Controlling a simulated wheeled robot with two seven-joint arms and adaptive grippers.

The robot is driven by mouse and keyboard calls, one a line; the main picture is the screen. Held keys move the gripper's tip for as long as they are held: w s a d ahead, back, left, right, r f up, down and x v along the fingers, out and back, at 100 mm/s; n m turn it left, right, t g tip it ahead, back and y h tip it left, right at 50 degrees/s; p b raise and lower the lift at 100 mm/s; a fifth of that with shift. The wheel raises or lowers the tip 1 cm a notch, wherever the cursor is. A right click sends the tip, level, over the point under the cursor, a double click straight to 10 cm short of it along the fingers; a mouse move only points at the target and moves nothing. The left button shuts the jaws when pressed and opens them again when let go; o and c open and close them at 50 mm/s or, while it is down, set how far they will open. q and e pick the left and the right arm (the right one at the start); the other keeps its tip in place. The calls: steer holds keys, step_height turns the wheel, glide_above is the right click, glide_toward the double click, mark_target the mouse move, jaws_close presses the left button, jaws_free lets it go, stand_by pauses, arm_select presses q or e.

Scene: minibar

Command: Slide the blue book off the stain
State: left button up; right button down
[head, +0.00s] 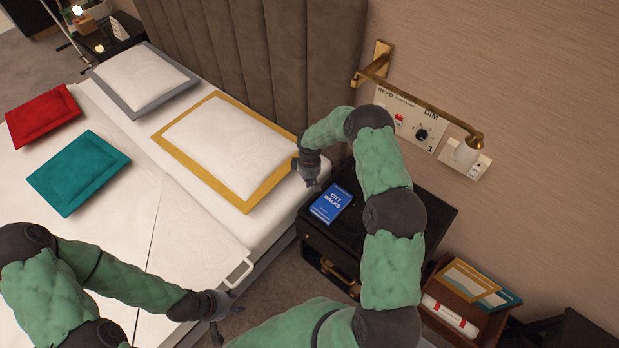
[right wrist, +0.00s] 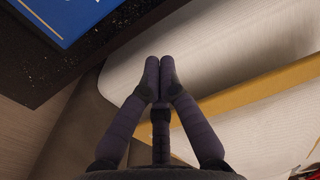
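The blue book (head: 331,204), titled "City Walks", lies flat on the dark nightstand (head: 425,215). Its corner also shows at the upper left of the right wrist view (right wrist: 65,18). No stain is visible; I cannot tell what is under the book. My right gripper (head: 313,182) is just left of the book, near the nightstand's bed-side edge, apart from the book. Its fingertips are together and empty in the right wrist view (right wrist: 159,64). My left gripper (head: 228,317) is low by the bed's near edge, fingers spread and empty, far from the book.
The bed (head: 185,235) with a gold-edged pillow (head: 215,145) borders the nightstand's left side. An open compartment (head: 465,300) with booklets and a rolled paper is at lower right.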

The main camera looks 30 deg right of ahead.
mark_target(319, 197)
steer(key=s+f, duration=0.1)
steer(key=s+d+f+b, duration=0.1)
steer(key=shift+s+f, duration=0.3)
steer(key=shift+f, duration=0.1)
steer(key=shift+s+d, duration=0.25)
steer(key=shift+s, duration=0.3)
steer(key=shift+s+d, duration=0.2)
steer(key=shift+s, duration=0.2)
steer(key=s+d, duration=0.2)
steer(key=s, duration=0.4)
steer(key=s+d+b, duration=0.1)
steer(key=s+d, duration=0.1)
steer(key=s, duration=0.4)
steer(key=s+d+b, duration=0.1)
steer(key=s+d, duration=0.2)
steer(key=s, duration=0.2)
steer(key=shift+s, duration=0.4)
steer(key=shift+w, duration=0.15)
